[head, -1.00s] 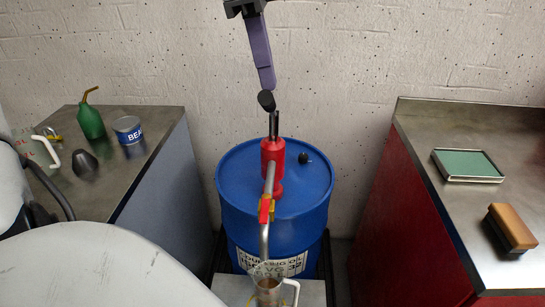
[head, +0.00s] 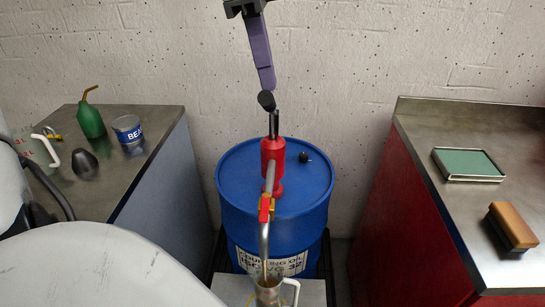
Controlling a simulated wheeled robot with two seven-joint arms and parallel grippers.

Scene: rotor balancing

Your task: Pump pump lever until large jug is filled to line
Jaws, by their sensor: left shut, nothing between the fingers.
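A blue drum (head: 235,180) carries a red hand pump (head: 272,158) with a grey spout pipe (head: 264,238). The dark pump lever (head: 274,124) rises from the pump's top and seems to end in a black knob (head: 266,100). My left gripper (head: 267,86) hangs from the top with purple fingers shut and empty, tips just above the knob; I cannot tell whether they touch. A clear jug with a white handle (head: 292,289) stands under the spout, cut by the bottom edge; its line and level are unclear. My right gripper is out of view.
The left bench (head: 150,165) holds a green oil can (head: 90,121), a tin (head: 128,129), a dark cone-shaped thing (head: 85,163) and another clear jug with red marks (head: 38,150). The right bench (head: 450,210) holds a green pad (head: 467,164) and a brush (head: 512,227).

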